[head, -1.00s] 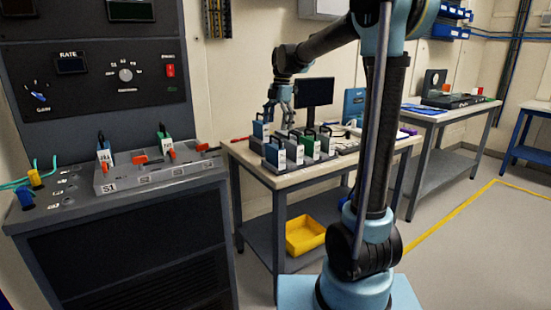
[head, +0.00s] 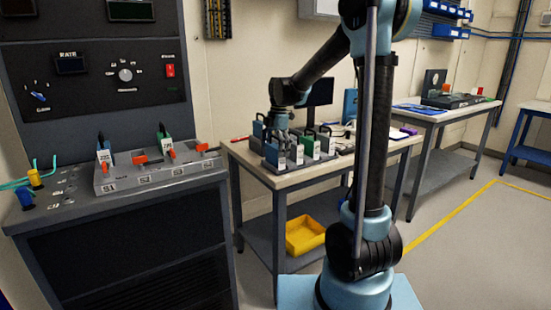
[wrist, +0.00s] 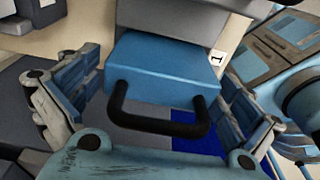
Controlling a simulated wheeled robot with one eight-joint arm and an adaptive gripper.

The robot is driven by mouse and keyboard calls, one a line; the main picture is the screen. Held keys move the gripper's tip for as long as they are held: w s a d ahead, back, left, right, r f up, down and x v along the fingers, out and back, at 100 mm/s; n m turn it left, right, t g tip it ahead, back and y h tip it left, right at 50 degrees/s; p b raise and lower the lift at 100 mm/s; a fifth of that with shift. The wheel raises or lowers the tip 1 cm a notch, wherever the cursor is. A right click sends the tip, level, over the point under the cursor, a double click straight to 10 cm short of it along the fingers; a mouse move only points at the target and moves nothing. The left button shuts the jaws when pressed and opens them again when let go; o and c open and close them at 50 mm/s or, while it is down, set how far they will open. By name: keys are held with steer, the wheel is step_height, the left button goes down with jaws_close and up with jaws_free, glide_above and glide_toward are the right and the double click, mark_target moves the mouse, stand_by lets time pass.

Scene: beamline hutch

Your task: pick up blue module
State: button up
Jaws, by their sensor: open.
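Several blue and green modules with dark handles stand upright in a grey rack on the bench. A blue module (head: 259,129) is at the rack's left, and more blue ones (head: 275,152) stand along its front. My gripper (head: 279,124) is low over the rack's back left, and its fingertips are hidden behind the modules. In the wrist view, my gripper (wrist: 160,92) is open. Its fingers stand on either side of a blue module (wrist: 160,68) with a black loop handle (wrist: 155,122). The module lies between them, with gaps visible. I cannot tell which rack module this is.
The bench (head: 300,179) also holds a dark monitor (head: 320,93) behind the rack. A control console with a slotted block (head: 150,180) stands at the left, holding a blue and a green module. A yellow bin (head: 305,235) is on the lower shelf.

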mark_target(274, 137)
steer(key=c, duration=1.1)
step_height(274, 137, up, 10)
